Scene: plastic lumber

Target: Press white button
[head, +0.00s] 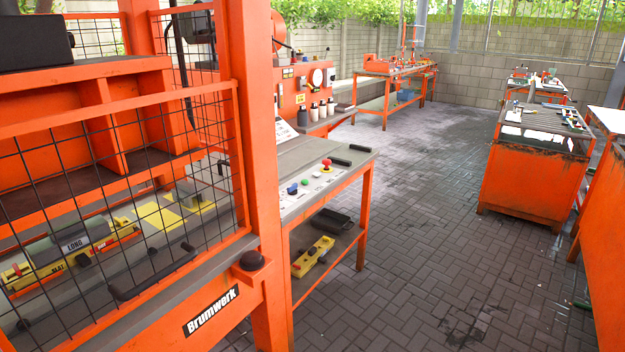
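An orange workbench (354,167) stands just right of the caged machine. A light control panel (316,177) on it carries a blue button (292,189), a green button (305,182) and a red mushroom knob (327,164). Small pale marks show on the panel, but I cannot tell whether one is the white button. Neither of my grippers is in view.
An orange machine with a mesh guard (120,200) fills the left side. A black round knob (252,261) sticks out from its post. More orange benches, including a cabinet bench (528,185), stand at right. The paved floor (430,230) between is clear.

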